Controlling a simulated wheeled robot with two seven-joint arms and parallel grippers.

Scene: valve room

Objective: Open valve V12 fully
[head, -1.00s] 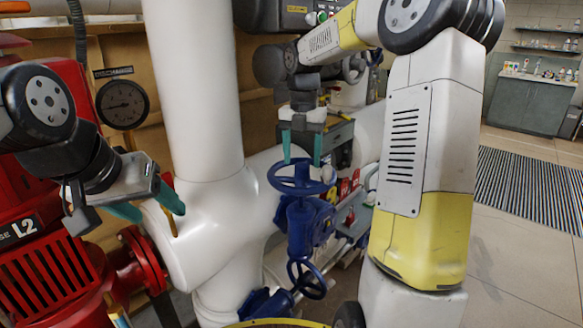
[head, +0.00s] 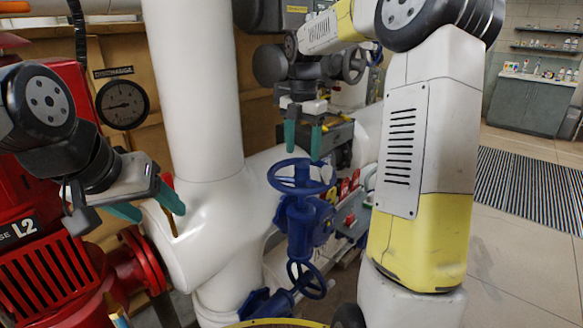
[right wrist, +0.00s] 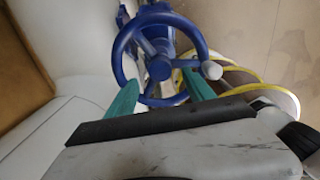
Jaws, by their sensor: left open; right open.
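A blue handwheel (head: 300,183) lies roughly level on top of a blue valve body (head: 303,222) in the middle of the head view. No V12 label is readable. My right gripper (head: 303,156) hangs just above the wheel, fingers down, open and empty. In the right wrist view the wheel (right wrist: 160,24) shows with spokes and a pale knob (right wrist: 211,70) on its rim. My right gripper's teal fingertips (right wrist: 158,92) are spread on both sides of the near rim; I cannot tell if they touch it. My left gripper (head: 157,210) is open and empty at the left.
A second, smaller blue handwheel (head: 306,279) sits lower on the same pipework. A thick white pipe (head: 197,90) stands left of the valve, with a red machine (head: 45,265) at far left. A gauge (head: 123,104) hangs behind. Open floor (head: 520,260) lies at right.

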